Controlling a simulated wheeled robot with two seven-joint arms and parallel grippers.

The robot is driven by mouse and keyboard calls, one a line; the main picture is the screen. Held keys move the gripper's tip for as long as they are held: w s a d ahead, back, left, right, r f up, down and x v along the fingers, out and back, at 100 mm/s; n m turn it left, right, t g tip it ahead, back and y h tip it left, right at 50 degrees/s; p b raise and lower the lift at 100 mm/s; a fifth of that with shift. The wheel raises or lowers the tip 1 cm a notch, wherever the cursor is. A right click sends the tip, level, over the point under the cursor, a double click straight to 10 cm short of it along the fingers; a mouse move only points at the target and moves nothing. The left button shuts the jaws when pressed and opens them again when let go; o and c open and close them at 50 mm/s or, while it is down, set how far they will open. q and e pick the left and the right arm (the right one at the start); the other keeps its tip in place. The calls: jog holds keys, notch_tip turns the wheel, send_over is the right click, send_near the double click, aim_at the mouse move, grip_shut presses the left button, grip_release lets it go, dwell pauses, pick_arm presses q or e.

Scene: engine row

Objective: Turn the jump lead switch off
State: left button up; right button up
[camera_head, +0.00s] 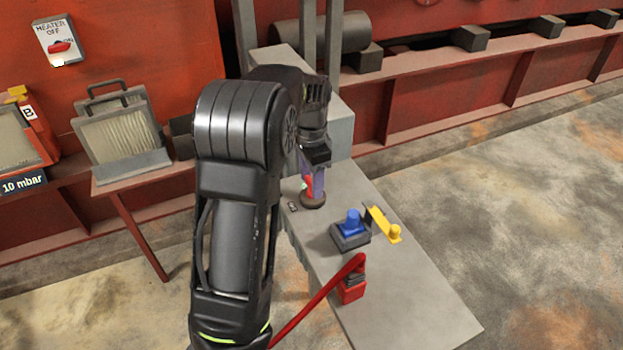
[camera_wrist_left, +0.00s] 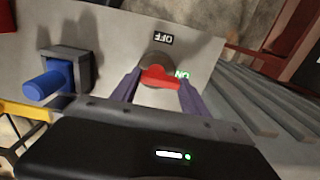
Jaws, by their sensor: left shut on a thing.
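The jump lead switch is a round dark base (camera_head: 313,202) with a red handle (camera_head: 306,185) on the grey bench. My left gripper (camera_head: 315,181) reaches down over it from above. In the left wrist view the purple fingers are shut on the red handle (camera_wrist_left: 160,77), one on each side. The OFF label (camera_wrist_left: 163,39) lies beyond the base (camera_wrist_left: 156,61). The green ON label (camera_wrist_left: 182,74) lies at the handle's right end, partly hidden by a finger. The handle lies across, its right end near ON. My right gripper is not in view.
On the bench (camera_head: 420,310) near the switch stand a blue knob on a grey block (camera_head: 352,228), a yellow lever (camera_head: 382,224) and a red clamp (camera_head: 352,286) with a red cable. A heater switch (camera_head: 58,42) is on the red wall. The bench's front right is clear.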

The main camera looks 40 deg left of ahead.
pick_arm(q)
jog(key=shift+r+n, duration=0.1)
jog(key=shift+n, duration=0.3)
jog(key=n+p, duration=0.1)
jog(key=n, duration=0.2)
jog(key=shift+s+a+n, duration=0.1)
jog(key=shift+n, duration=0.2)
jog(key=n+p, duration=0.1)
jog(key=n, duration=0.3)
jog(key=shift+s, duration=0.1)
jog(key=n+p, duration=0.1)
jog(key=n, duration=0.4)
jog(key=shift+s, duration=0.15)
jog(key=n+p, duration=0.1)
jog(key=n, duration=0.3)
jog(key=shift+d+p, duration=0.2)
jog(key=shift+p, duration=0.1)
jog(key=shift+n, duration=0.4)
jog(key=o, duration=1.4)
jog(key=shift+s, duration=0.1)
